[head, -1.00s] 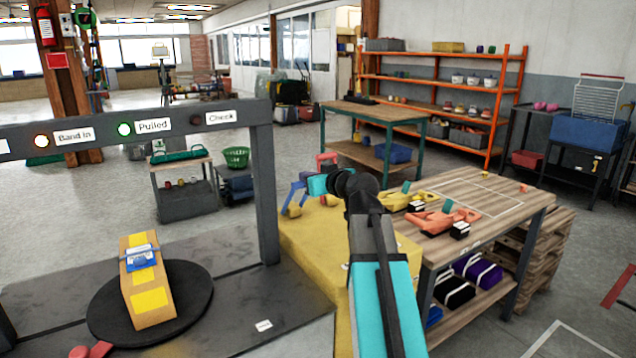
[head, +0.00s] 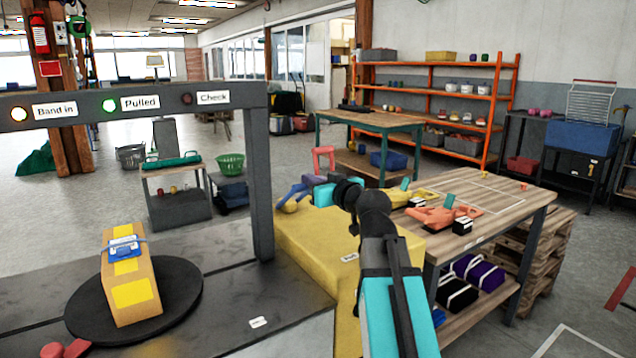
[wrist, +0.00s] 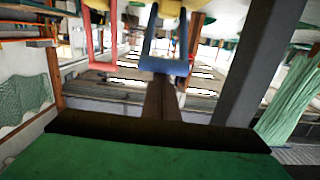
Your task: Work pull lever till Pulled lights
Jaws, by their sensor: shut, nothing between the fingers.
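The Pulled lamp (head: 109,105) glows green in the head view. The blue lever (head: 288,192) stands on the yellow machine body (head: 320,235), with the red lever (head: 323,158) beside it. In the wrist view the blue lever's U-shaped handle (wrist: 165,66) is straight ahead, and the red handle (wrist: 100,58) is to its left. My gripper (wrist: 162,86) is shut and empty, with its tip close to the blue handle's crossbar. I cannot tell whether they touch. In the head view my arm covers part of the levers' surroundings.
The Band in lamp (head: 19,114) glows yellow; the Check lamp (head: 186,99) is dark. A strapped carton (head: 131,290) sits on the black turntable (head: 185,290). A wooden bench (head: 490,205) with several parts stands right of the machine. Open floor lies behind.

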